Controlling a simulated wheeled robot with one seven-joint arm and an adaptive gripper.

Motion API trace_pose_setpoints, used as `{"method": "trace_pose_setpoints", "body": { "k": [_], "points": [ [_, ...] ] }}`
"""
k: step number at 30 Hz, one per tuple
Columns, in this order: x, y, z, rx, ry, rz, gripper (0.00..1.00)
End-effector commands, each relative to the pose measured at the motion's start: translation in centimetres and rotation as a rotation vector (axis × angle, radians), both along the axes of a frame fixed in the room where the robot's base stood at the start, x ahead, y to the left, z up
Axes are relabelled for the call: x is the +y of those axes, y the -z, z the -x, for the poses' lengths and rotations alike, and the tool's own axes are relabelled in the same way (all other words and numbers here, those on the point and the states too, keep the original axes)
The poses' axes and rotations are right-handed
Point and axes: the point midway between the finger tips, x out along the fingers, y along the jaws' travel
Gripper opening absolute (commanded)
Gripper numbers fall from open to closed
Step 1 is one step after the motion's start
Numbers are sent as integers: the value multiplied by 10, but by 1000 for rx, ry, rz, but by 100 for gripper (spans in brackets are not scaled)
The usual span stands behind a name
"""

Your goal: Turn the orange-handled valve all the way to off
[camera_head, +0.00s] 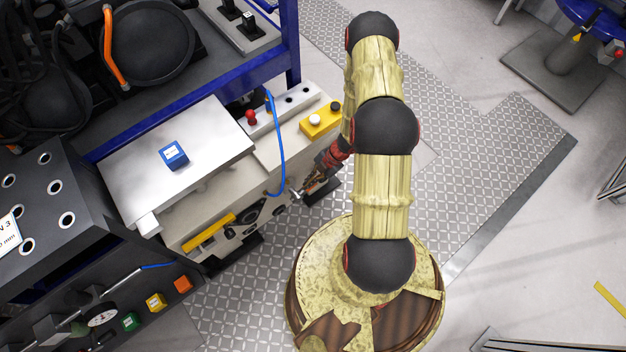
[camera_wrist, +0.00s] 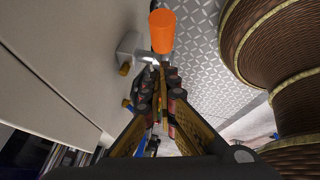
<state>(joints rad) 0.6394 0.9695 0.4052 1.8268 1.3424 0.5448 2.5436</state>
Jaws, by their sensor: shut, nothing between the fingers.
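The valve's orange handle (camera_wrist: 161,32) shows as a short cylinder at the top middle of the wrist view. A pale grey valve body (camera_wrist: 130,48) with a brass-coloured end is beside it, against the side of the light cabinet. My gripper (camera_wrist: 160,78) is shut and empty, its fingertips just below the orange handle in the picture. I cannot tell whether they touch it. In the head view my gripper (camera_head: 303,192) is low at the cabinet's right front side, partly hidden by my arm. I cannot make out the valve handle clearly there.
The light cabinet (camera_head: 210,190) carries a blue block (camera_head: 173,155) on top. A blue cable (camera_head: 281,150) hangs down its front near my gripper. A yellow box with buttons (camera_head: 320,120) sits at its right end. The patterned floor (camera_head: 470,150) to the right is clear.

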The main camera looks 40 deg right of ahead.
Motion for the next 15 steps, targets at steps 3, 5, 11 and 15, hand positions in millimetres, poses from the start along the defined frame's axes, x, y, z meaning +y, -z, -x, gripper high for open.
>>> {"method": "trace_pose_setpoints", "body": {
  "k": [3,5,11,15],
  "points": [
    [-3,15,-4,1,1,0,0],
    [-5,18,-5,0,0,-1,0],
    [-6,21,-6,-1,-1,0,0],
    [-6,21,-6,-1,-1,0,0]
  ]
}}
